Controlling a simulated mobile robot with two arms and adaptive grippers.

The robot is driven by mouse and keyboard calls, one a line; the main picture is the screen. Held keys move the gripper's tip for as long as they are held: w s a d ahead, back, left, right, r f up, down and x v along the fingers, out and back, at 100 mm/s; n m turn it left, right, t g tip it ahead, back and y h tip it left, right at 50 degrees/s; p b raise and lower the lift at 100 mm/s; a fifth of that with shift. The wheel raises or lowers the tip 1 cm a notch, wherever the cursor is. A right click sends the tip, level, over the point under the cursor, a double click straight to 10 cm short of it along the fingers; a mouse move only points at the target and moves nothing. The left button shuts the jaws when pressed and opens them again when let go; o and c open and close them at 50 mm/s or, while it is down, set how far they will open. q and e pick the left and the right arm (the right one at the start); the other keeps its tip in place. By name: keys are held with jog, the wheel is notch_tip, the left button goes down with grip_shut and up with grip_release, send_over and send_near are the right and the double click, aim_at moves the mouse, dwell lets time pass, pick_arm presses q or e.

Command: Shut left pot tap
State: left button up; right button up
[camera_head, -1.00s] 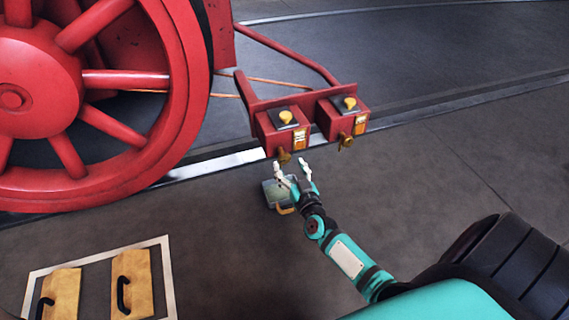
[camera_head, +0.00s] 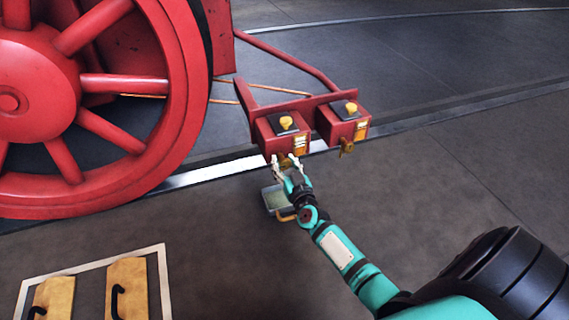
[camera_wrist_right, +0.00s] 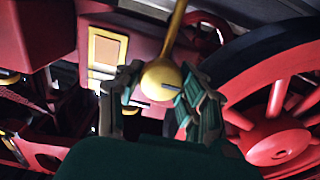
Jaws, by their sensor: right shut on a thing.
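Two red box-shaped pots hang on a red bracket beside the big wheel. The left pot (camera_head: 270,138) has a yellow knob on its lid (camera_head: 286,123) and a yellow label. Its brass tap sits low on the front, largely hidden by my right gripper (camera_head: 286,163). In the right wrist view the tap's round brass end (camera_wrist_right: 159,80) lies between the fingers of my right gripper (camera_wrist_right: 163,92), which is shut on it. A brass stem runs up from it. My left gripper is not in view.
The right pot (camera_head: 334,130) has its own brass tap (camera_head: 346,147). A shallow tray (camera_head: 272,198) with a yellow handle lies on the floor below my gripper. The red spoked wheel (camera_head: 95,85) stands at the left. Two wooden blocks (camera_head: 126,285) with black handles lie in a white-outlined area.

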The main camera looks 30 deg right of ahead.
jog(key=shift+c, duration=1.4)
jog(key=m, duration=0.3)
jog(key=shift+d+m+p, duration=0.1)
jog(key=shift+m+p, duration=0.3)
jog(key=m, duration=0.4)
jog(key=shift+f+m, duration=0.1)
jog(key=shift+m, duration=0.2)
jog(key=m, duration=0.4)
jog(key=shift+s+d+f, duration=0.1)
jog(key=shift+f+m+b, duration=0.1)
jog(key=shift+m+b, duration=0.4)
jog(key=shift+m, duration=2.2)
jog(key=o, duration=1.2)
jog(key=shift+c, duration=0.2)
